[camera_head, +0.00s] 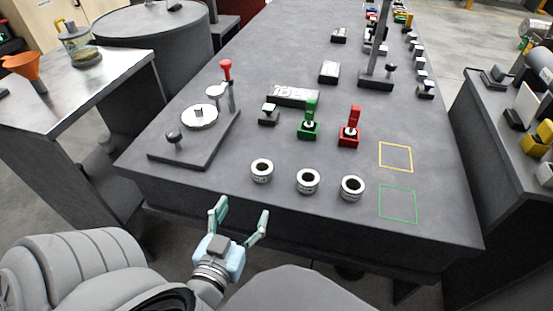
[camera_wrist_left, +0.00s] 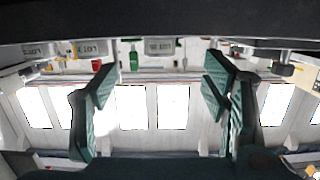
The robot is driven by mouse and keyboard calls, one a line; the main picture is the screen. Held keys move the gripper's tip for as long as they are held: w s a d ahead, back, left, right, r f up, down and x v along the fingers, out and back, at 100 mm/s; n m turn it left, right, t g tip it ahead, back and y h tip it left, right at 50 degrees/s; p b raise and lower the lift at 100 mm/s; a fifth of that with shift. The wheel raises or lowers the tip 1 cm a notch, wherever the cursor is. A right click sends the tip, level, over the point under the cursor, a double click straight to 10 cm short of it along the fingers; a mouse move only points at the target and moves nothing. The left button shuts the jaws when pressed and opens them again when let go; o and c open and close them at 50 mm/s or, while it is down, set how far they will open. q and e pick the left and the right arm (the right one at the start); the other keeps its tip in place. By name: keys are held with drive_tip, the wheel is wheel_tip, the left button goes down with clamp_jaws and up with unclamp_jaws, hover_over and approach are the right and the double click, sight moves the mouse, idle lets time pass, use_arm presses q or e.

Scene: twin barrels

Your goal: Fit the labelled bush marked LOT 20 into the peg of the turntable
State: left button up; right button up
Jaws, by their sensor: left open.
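Three short, pale ring-shaped bushes stand in a row near the front edge of the table: a left one (camera_head: 262,171), a middle one (camera_head: 308,181) and a right one (camera_head: 352,188). Their markings are too small to read in the head view. The turntable (camera_head: 199,117) is a light disc with a short peg (camera_head: 198,111) at its middle, on a dark base plate. My left gripper (camera_head: 240,226) is open and empty, in front of the table edge and apart from the bushes. Its spread fingers also show in the left wrist view (camera_wrist_left: 160,95). My right gripper is not in view.
Behind the bushes stand a green clamp-like piece (camera_head: 309,121), a red one (camera_head: 349,128) and a small dark block (camera_head: 269,115). Yellow (camera_head: 396,157) and green (camera_head: 398,204) outlined squares at right are empty. A red-knobbed lever (camera_head: 227,84) rises beside the turntable.

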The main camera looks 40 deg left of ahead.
use_arm(q)
drive_tip(key=w+a+r, duration=0.1)
drive_tip(key=w, duration=0.1)
drive_tip(key=b, duration=0.4)
approach(264, 163)
drive_tip(key=x, duration=0.4)
drive_tip(key=shift+w+f, duration=0.15)
drive_tip(key=shift+f, duration=0.2)
drive_tip(key=b+x, duration=0.1)
drive_tip(key=x, duration=0.3)
drive_tip(key=shift+r, duration=0.15)
drive_tip(key=shift+w, duration=0.1)
drive_tip(key=shift+r, duration=0.15)
drive_tip(key=shift+c, duration=1.1)
drive_tip(key=c, duration=1.3)
drive_tip(key=shift+c, duration=0.4)
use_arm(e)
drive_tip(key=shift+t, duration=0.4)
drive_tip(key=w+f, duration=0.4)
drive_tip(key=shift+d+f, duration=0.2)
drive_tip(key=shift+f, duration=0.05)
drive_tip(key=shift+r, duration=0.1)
